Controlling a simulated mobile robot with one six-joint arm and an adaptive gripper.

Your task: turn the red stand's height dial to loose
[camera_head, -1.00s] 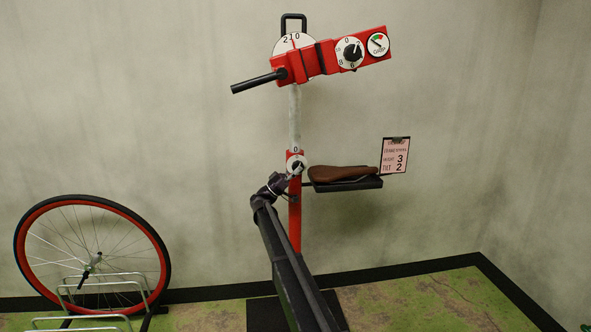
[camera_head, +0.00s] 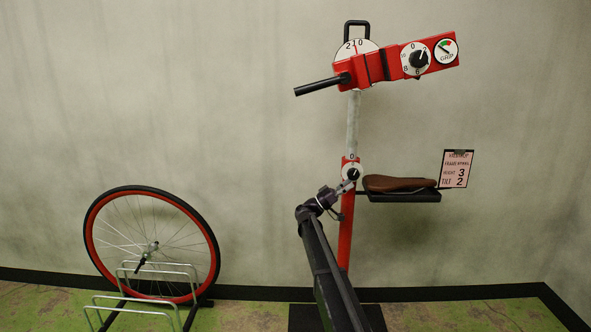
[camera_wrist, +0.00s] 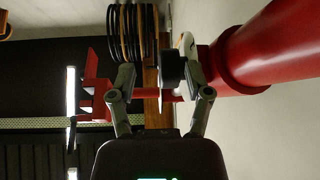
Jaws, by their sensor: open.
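The red repair stand (camera_head: 346,228) stands against the wall, with a pale post rising from its red lower tube. Its height dial (camera_head: 352,170) is a small white disc with a black knob and a 0 above it, low on the post. The dial's setting is too small to read. My gripper (camera_head: 347,186) is at the dial, partly covering it. In the wrist view my gripper (camera_wrist: 157,60) is open, its fingers apart. The black knob (camera_wrist: 172,68) shows between them, nearer the right finger. The white disc (camera_wrist: 186,44) is partly hidden. The red tube (camera_wrist: 265,45) is at right.
A brown saddle (camera_head: 400,184) lies on a black shelf right of the dial, with a card (camera_head: 457,168) reading height 3, tilt 2. The red clamp head (camera_head: 395,64) is above. A red-rimmed wheel (camera_head: 150,243) stands in a rack at left.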

